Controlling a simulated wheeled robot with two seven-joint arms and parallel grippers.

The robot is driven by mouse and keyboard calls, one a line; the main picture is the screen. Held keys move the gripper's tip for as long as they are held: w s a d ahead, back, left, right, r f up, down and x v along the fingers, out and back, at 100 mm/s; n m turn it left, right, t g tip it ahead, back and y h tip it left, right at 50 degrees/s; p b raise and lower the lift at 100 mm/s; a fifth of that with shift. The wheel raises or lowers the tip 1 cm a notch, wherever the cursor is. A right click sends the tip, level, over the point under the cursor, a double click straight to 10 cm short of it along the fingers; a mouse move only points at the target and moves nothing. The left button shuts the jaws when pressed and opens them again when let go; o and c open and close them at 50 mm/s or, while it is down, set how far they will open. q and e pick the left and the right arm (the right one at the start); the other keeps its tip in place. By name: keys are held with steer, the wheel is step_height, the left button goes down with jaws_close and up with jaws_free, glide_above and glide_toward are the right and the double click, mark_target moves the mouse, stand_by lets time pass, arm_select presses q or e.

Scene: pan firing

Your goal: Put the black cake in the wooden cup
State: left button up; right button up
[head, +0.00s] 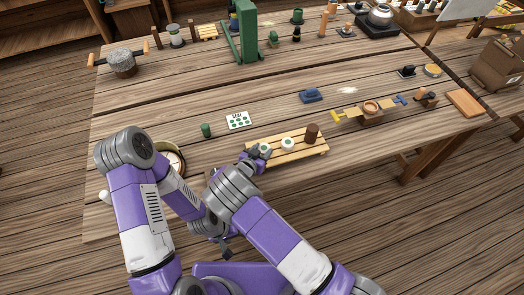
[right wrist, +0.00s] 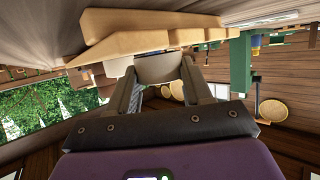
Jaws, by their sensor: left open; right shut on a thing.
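A slatted wooden tray (head: 318,150) lies near the table's front edge. On it stand a dark brown cylinder (head: 311,133) at the right and a small white round piece with a green centre (head: 288,143) in the middle. My right gripper (head: 258,156) is at the tray's left end, shut on a similar pale round piece (head: 264,149). The right wrist view shows this pale piece (right wrist: 157,68) between the fingers, close to the tray (right wrist: 130,42). My left gripper (head: 225,247) is open and empty, low in front of the table. I cannot tell which item is the black cake or wooden cup.
A green cylinder (head: 206,130) and a white card with green dots (head: 238,120) lie behind my arms. A round pan-like vessel (head: 172,160) is partly hidden by my left arm. A blue block (head: 311,95) lies behind the tray. A tall green stand (head: 247,40) is at the back.

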steer(key=shift+f, duration=0.25)
steer(key=o, duration=1)
steer(key=shift+o, duration=0.2)
steer(key=shift+r, duration=0.1)
